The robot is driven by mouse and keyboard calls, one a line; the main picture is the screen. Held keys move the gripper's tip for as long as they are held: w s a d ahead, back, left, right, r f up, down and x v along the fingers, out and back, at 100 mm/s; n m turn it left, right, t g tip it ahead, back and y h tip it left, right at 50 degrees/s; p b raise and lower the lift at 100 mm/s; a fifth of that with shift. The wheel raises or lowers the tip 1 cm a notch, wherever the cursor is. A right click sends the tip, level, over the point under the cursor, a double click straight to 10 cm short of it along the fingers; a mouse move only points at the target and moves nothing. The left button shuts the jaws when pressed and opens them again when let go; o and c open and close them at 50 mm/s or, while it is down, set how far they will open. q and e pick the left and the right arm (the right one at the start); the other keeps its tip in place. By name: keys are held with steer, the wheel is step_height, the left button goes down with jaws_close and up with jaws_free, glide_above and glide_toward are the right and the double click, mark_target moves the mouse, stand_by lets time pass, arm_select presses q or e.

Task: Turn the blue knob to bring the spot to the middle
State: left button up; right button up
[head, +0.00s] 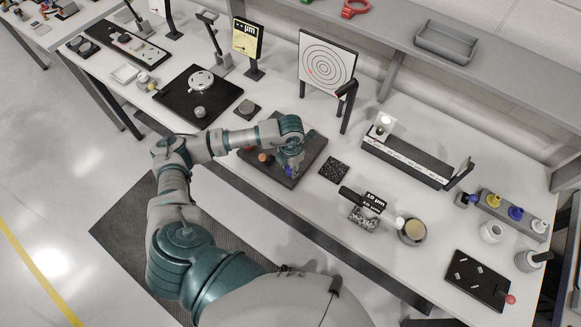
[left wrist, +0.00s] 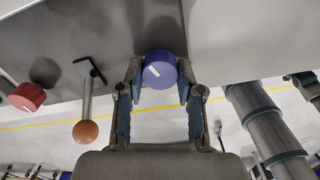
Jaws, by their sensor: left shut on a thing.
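The blue knob (left wrist: 160,68) sits between the fingers of my left gripper (left wrist: 160,88) in the left wrist view, with a short white mark on its face. In the head view my left gripper (head: 290,166) is over the dark fixture plate (head: 312,152), shut on the blue knob (head: 289,171), which is mostly hidden there. A white target board (head: 340,62) with black rings stands behind the plate. A small red spot (head: 310,72) lies on it, left of the rings' middle. My right gripper is not in view.
A red knob (left wrist: 27,97) and a lever with an orange-brown ball (left wrist: 85,132) stand beside the blue knob, with a black bent key (left wrist: 95,72) nearby. A black post (head: 346,105) stands before the board. A speckled black square (head: 334,170) lies right of the plate.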

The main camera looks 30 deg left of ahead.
arm_select(q)
steer(key=shift+w+a+r, duration=0.1)
steer(key=shift+w+r, duration=0.1)
steer(key=o, duration=1)
steer(key=shift+o, duration=0.8)
steer(key=shift+f, duration=0.15)
step_height(320, 180, up, 12)
steer(key=shift+f, duration=0.1)
